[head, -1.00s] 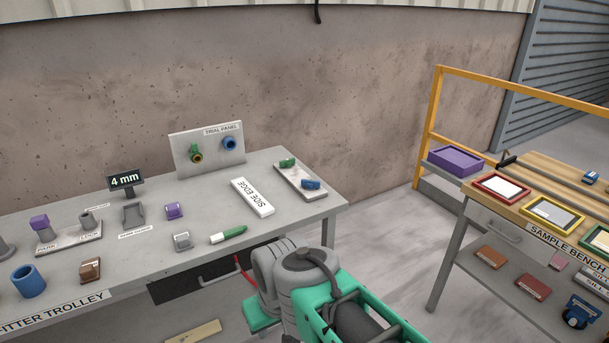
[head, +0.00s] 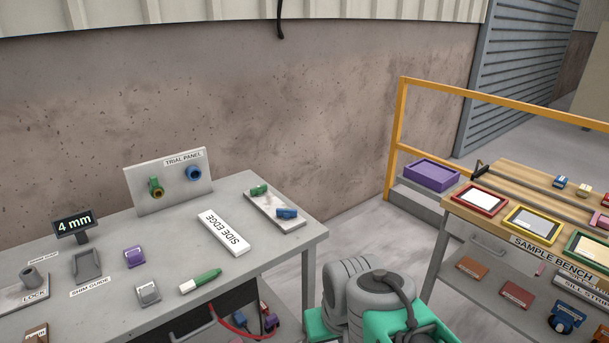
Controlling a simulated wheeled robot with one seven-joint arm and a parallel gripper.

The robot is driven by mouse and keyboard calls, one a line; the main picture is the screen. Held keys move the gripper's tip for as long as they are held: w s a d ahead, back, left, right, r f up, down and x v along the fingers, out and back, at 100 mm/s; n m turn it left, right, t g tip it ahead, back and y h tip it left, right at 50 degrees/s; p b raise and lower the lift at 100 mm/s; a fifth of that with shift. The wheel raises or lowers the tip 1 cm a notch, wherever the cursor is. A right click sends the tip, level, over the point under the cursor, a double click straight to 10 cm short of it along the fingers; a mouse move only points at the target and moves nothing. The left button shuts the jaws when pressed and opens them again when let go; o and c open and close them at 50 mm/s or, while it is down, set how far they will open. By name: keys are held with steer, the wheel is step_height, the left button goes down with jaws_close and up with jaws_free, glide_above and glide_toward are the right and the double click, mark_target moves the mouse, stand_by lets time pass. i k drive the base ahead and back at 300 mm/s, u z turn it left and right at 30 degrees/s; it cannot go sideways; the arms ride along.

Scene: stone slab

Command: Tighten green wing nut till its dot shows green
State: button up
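A green fitting (head: 155,188), which looks like the green wing nut, is on the upright grey trial panel (head: 138,177) at the back of the grey table. Its front end looks brownish-yellow, and it is too small to tell a dot's colour. A blue fitting (head: 193,173) is beside it on the right, on the same panel. My gripper is not in view. Only part of my grey and green arm shows at the bottom, right of the table and apart from the panel.
A tray (head: 262,208) with a green piece (head: 259,190) and a blue piece (head: 287,213) lies right of the panel. A white "SIDE EDGE" block (head: 223,232) and a green-white marker (head: 200,281) lie in front. The sample bench (head: 520,180) stands right, across a floor gap.

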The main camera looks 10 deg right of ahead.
mark_target(258, 192)
steer(key=z, duration=0.25)
steer(key=i, duration=1.5)
steer(key=u, duration=0.65)
